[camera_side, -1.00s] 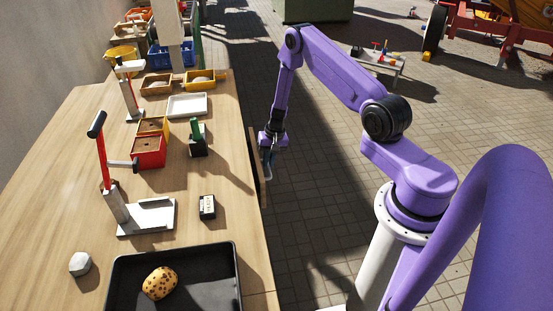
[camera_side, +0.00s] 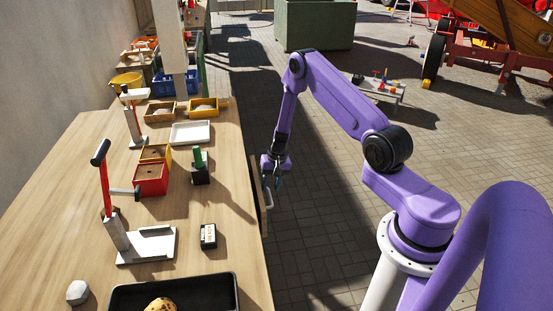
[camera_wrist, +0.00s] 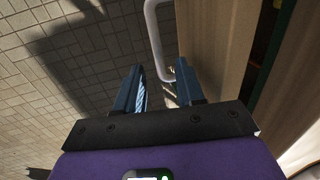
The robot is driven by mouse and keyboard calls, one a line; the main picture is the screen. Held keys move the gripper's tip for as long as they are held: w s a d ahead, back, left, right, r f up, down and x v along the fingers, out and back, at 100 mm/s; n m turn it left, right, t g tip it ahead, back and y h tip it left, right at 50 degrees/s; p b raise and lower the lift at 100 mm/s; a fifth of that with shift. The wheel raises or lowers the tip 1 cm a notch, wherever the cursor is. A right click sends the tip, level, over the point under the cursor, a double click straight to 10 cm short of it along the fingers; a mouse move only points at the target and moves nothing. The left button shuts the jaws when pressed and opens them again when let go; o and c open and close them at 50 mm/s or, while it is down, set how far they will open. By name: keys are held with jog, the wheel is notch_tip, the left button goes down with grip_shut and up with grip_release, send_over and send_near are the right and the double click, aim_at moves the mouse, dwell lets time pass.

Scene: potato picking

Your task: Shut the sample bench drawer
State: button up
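The sample bench drawer (camera_side: 265,209) stands out slightly from the right side of the wooden bench in the side view. In the wrist view its wooden front (camera_wrist: 208,45) is at the right of centre, with a dark gap behind it. Its pale bar handle (camera_wrist: 153,30) curves down to between my fingertips. My gripper (camera_wrist: 160,74) is open, with its two blue fingers apart on either side of the handle's lower end. I cannot tell if they touch it. In the side view my gripper (camera_side: 278,183) hangs just outside the drawer front and partly hides the handle.
The bench top (camera_side: 75,190) carries a red box (camera_side: 150,180), a white tray (camera_side: 191,133), a lever press (camera_side: 112,215) and a black tray (camera_side: 222,285) with a potato (camera_side: 161,304). The paved floor (camera_side: 320,230) beside the bench is open.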

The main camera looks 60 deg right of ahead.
notch_tip(320, 180, up, 15)
jog(key=s+d, duration=0.2)
dwell(0.3)
jog(key=shift+r, duration=0.1)
jog(key=c, duration=0.6)
jog(key=d+f+y, duration=0.1)
jog(key=s+d+f+y, duration=0.1)
jog(key=f, duration=0.1)
jog(key=d+f+y, duration=0.1)
jog(key=f, duration=0.1)
jog(key=shift+s+d+f+t, duration=0.1)
jog(key=shift+s+f+t, duration=0.1)
jog(key=shift+s+t, duration=0.15)
grip_shut()
jog(key=d+f+t+y, duration=0.2)
jog(key=d+f+t, duration=0.2)
jog(key=w+r+x, duration=0.1)
jog(key=w+x, duration=0.1)
jog(key=x, duration=1)
jog(key=shift+a+r, duration=0.2)
jog(key=shift+a, duration=0.1)
